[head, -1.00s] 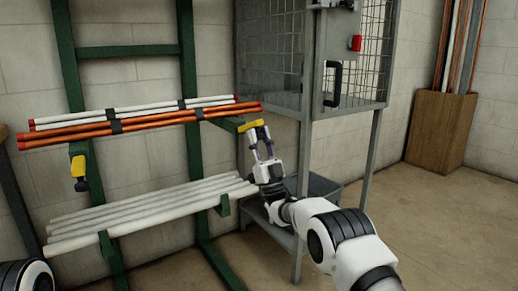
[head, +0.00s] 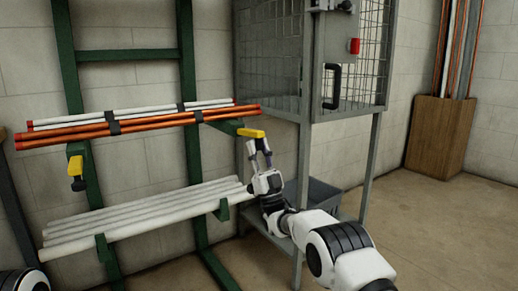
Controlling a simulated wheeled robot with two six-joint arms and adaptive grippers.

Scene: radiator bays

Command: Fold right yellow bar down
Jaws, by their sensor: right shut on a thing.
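The right yellow bar (head: 251,133) sits at the end of the upper green rack arm, just right of the orange pipe ends. It lies close to level, its right end slightly lower than its left. My right gripper (head: 259,146) reaches up from below and is shut on this yellow bar near its right end. The left yellow bar (head: 76,166) hangs down from the left rack arm, with a dark tip at its lower end. My left gripper is outside the view.
Orange and white pipes (head: 150,124) rest on the upper arms, white pipes (head: 150,209) on the lower ones. A grey mesh cabinet (head: 308,75) stands close behind and right of my right gripper, with a grey bin (head: 322,196) below. Open floor lies to the right.

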